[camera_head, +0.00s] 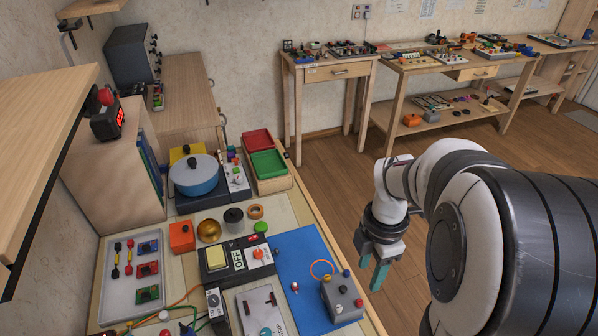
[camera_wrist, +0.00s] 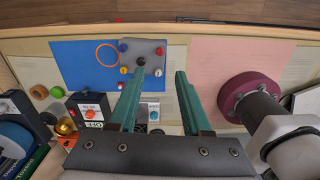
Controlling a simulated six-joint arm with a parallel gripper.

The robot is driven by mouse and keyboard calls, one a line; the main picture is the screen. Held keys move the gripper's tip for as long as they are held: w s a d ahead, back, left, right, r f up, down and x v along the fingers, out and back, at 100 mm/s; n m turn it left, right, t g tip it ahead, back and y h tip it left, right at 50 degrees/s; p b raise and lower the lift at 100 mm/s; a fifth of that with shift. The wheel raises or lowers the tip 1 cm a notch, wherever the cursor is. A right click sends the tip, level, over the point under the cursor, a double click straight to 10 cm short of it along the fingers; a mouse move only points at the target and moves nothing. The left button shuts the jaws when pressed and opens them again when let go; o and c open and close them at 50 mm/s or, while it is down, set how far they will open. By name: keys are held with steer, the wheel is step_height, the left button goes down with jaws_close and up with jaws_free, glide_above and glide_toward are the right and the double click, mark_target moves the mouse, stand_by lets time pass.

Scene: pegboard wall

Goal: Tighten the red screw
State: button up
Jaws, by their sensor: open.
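A grey box (camera_head: 341,307) with small coloured knobs or screw heads stands at the right part of a blue mat (camera_head: 300,258) on the table; the wrist view also shows it (camera_wrist: 151,57). A small red head (camera_head: 359,302) sits on its right side, and I take it for the red screw; the wrist view also shows a red head (camera_wrist: 160,51). A black knob (camera_wrist: 140,60) is in the middle. My gripper (camera_head: 370,281) has two green fingers, apart and empty. It hangs to the right of the box, above it and not touching.
An orange ring (camera_head: 321,268) lies beside the box. A switch panel marked OFF (camera_head: 238,262) stands to the left. A blue pot (camera_head: 194,174), red and green trays (camera_head: 268,163) and a board of coloured parts (camera_head: 130,275) crowd the table. A purple round object (camera_wrist: 248,95) shows at right.

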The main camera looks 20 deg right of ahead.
mark_target(360, 302)
step_height(360, 302, down, 11)
steer(key=shift+f, duration=0.1)
jaws_close()
stand_by(0.3)
